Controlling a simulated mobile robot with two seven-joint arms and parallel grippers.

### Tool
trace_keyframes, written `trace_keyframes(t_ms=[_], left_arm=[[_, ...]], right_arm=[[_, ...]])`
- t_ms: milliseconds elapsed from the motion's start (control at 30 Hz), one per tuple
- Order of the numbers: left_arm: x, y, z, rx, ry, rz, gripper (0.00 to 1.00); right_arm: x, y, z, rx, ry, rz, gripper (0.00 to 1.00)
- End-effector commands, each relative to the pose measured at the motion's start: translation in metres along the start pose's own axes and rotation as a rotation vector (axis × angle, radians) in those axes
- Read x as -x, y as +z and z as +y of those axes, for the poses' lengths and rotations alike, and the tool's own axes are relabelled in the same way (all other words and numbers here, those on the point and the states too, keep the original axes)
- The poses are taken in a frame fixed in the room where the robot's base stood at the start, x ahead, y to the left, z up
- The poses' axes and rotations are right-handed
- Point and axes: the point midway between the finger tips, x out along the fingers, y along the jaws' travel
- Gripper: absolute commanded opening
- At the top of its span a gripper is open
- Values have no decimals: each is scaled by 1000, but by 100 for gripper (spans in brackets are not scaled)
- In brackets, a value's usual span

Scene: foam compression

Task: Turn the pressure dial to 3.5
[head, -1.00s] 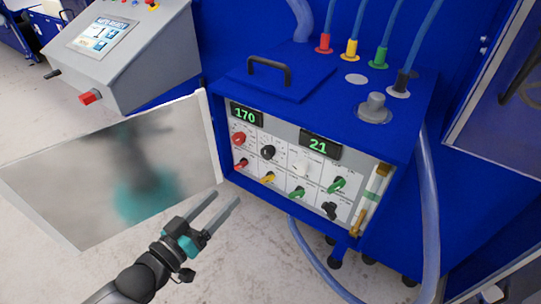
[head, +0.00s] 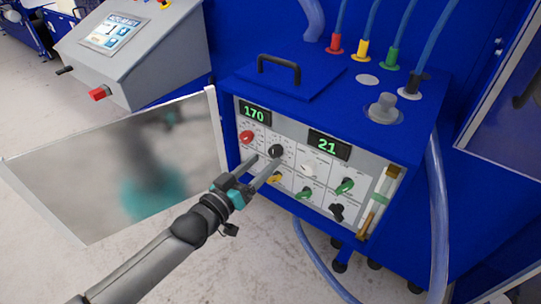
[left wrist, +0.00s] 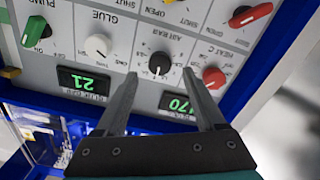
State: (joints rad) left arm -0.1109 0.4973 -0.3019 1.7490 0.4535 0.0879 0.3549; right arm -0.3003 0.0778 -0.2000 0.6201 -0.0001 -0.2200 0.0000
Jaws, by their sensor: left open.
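The control panel (head: 330,155) carries the black dial (head: 276,151) in its upper row, second from the left. In the left wrist view, upside down, this black dial (left wrist: 160,64) sits under a label that looks like "AIR BAR"; its exact setting is too small to read. My left gripper (head: 266,160) is open and empty, its fingers pointing at the panel. In the left wrist view the fingertips (left wrist: 160,76) lie either side of the black dial, just short of it or beside it; contact cannot be told. My right gripper is not in view.
A red knob (head: 246,137) is left of the black dial, a white knob (head: 308,169) right. Displays read 170 (head: 254,113) and 21 (head: 328,145). Yellow and green levers sit below, near my fingers. The open panel door (head: 110,165) stands left of my arm.

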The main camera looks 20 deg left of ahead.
Motion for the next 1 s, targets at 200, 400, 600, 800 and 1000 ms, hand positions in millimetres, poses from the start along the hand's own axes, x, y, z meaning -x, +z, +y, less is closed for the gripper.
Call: trace_keyframes(t_ms=[200,400,600,800,1000], left_arm=[[-28,0,0,0,1,2,72],[-39,0,0,0,0,0,72],[-41,0,0,0,0,0,72],[-41,0,0,0,0,0,62],[-40,0,0,0,0,0,40]], right_arm=[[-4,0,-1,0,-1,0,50],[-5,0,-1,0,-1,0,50],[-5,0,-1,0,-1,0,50],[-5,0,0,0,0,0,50],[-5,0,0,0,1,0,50]])
